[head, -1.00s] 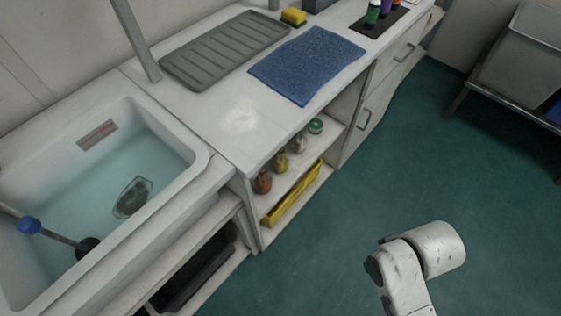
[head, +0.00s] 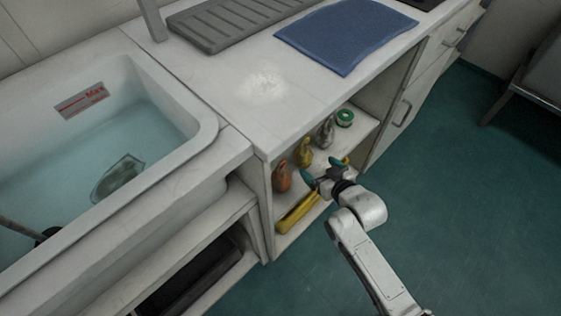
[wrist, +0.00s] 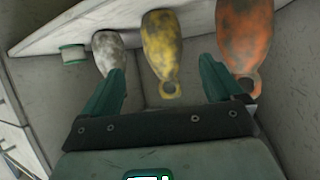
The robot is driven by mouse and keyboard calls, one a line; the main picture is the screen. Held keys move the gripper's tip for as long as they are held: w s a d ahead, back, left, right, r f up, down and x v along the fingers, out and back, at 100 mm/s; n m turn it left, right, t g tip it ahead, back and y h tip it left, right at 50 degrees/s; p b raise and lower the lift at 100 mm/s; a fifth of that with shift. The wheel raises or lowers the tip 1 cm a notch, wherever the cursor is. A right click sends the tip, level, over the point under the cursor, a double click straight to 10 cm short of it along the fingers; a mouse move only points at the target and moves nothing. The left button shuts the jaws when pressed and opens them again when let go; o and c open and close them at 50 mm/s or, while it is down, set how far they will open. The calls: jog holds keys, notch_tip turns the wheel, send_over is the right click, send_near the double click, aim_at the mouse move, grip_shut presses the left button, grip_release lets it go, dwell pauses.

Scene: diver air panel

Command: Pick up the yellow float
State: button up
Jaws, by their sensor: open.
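The yellow float (head: 304,153) stands on the upper shelf under the counter, between an orange float (head: 282,176) and a grey float (head: 325,133). My gripper (head: 324,170) is open and empty at the shelf's front, close to the yellow float. In the wrist view the yellow float (wrist: 161,43) lies beyond and between the teal fingertips of my gripper (wrist: 160,70), its ring end towards me. It looks mottled with dark patches. The orange float (wrist: 244,35) is near the finger on the right, the grey float (wrist: 108,50) near the finger on the left.
A green-and-white roll (head: 344,118) sits at the shelf's far end. A yellow tray (head: 297,213) lies on the level below. The countertop (head: 235,120) with a blue mat (head: 345,38) overhangs the shelf. A water-filled sink (head: 115,130) is at left.

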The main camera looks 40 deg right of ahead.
aim_at(309, 159)
jog(key=shift+t, duration=0.3)
jog(key=b+x, duration=0.1)
jog(key=x, duration=0.4)
jog(key=shift+w+f, duration=0.1)
jog(key=shift+w, duration=0.2)
jog(key=shift+b+x, duration=1.2)
jog(key=shift+x, duration=1.9)
jog(key=shift+a, duration=0.15)
jog(key=shift+c, duration=0.3)
jog(key=c, duration=1)
